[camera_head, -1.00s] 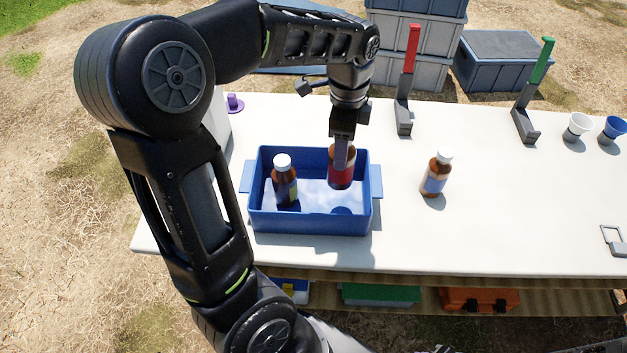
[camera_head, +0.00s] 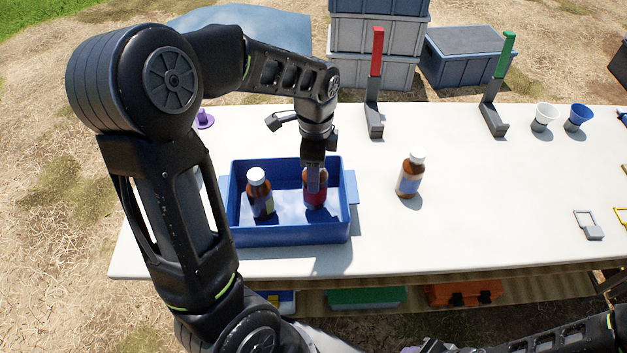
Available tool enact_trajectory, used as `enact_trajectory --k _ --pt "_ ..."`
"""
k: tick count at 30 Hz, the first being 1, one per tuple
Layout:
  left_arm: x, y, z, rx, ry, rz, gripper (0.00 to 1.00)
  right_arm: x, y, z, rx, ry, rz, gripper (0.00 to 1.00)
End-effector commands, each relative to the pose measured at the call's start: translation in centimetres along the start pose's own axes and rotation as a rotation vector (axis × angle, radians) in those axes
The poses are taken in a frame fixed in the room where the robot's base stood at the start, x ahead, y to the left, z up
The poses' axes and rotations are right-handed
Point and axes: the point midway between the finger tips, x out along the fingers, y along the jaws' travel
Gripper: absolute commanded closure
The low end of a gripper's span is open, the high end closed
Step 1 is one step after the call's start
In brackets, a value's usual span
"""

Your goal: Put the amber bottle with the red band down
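The amber bottle with the red band (camera_head: 316,198) is inside the blue bin (camera_head: 290,236), in its right half. It looks upright. My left gripper (camera_head: 314,178) comes down from above with its fingers around the bottle's top, which they hide. The fingers look shut on it. Whether the bottle's base touches the bin floor I cannot tell. My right arm (camera_head: 560,340) shows only at the bottom right; its gripper is not clearly seen.
Another amber bottle with a white cap (camera_head: 259,195) stands in the bin's left half. A third amber bottle (camera_head: 410,174) stands on the white table (camera_head: 450,225), right of the bin. Red (camera_head: 375,85) and green (camera_head: 497,88) upright holders stand behind.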

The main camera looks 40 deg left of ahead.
Motion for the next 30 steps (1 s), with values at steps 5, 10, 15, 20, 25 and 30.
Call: enact_trajectory --k 5,10,15,20,25,30 --pt "-0.1 -0.1 0.0 0.000 0.001 -0.002 1.00 0.0 0.0 0.0 0.000 0.000 0.000 0.64" --pt "0.8 0.0 0.0 0.000 0.000 0.000 1.00 -0.1 0.0 0.0 0.000 -0.001 0.000 0.64" --pt "3.1 0.0 0.0 0.000 -0.001 0.002 1.00 -0.2 -0.1 0.0 0.001 -0.001 0.001 0.64" --pt "3.7 0.0 0.0 0.000 0.001 -0.002 1.00 -0.2 -0.1 0.0 0.001 -0.001 0.001 0.64" --pt "3.7 -0.1 0.0 0.000 0.001 -0.002 1.00 -0.2 -0.1 0.0 0.001 -0.001 0.001 0.64" --pt "4.0 0.0 0.0 0.000 0.000 -0.001 0.44 0.0 0.0 0.0 0.000 -0.001 0.001 0.64"
